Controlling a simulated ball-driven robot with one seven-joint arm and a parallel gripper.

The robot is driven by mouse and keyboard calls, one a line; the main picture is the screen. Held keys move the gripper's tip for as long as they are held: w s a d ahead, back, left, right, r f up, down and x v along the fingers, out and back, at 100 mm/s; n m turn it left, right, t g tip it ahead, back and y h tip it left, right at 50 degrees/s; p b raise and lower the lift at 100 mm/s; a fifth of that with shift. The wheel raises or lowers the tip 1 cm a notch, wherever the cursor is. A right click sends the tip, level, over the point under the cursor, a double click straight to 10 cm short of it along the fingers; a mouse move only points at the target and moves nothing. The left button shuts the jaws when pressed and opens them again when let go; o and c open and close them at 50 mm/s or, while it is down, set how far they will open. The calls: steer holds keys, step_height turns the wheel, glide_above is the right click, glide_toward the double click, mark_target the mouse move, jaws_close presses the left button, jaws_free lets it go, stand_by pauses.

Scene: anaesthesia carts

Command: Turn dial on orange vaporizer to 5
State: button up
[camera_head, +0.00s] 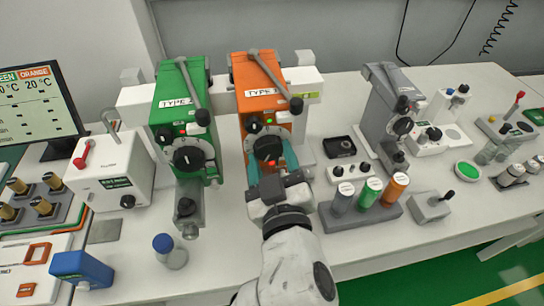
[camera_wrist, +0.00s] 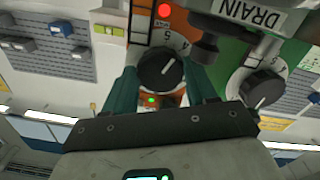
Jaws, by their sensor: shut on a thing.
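The orange vaporizer (camera_head: 258,88) stands at the back of the table, labelled TYPE, with a black dial (camera_head: 267,148) low on its front. My gripper (camera_head: 270,164) reaches it from the front, its teal fingers on either side of the dial and shut on it. In the wrist view the dial (camera_wrist: 160,68) sits between the fingers. A white mark on the dial points up and right, towards the printed numbers 5 and 4; its exact setting is hard to read. A red light shows above the dial in that view.
A green vaporizer (camera_head: 183,105) with its own dial stands close on the left. A grey vaporizer (camera_head: 388,105) is on the right. A holder with several coloured cylinders (camera_head: 371,192) stands right of my arm. A screen (camera_head: 36,105) at far left reads GREEN and ORANGE, 20 °C under ORANGE.

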steer(key=shift+f+n, duration=0.1)
steer(key=shift+n, duration=0.5)
steer(key=o, duration=0.8)
steer(key=shift+s, duration=0.1)
steer(key=b+v, duration=0.2)
steer(key=v, duration=0.8)
steer(key=shift+s, duration=0.35)
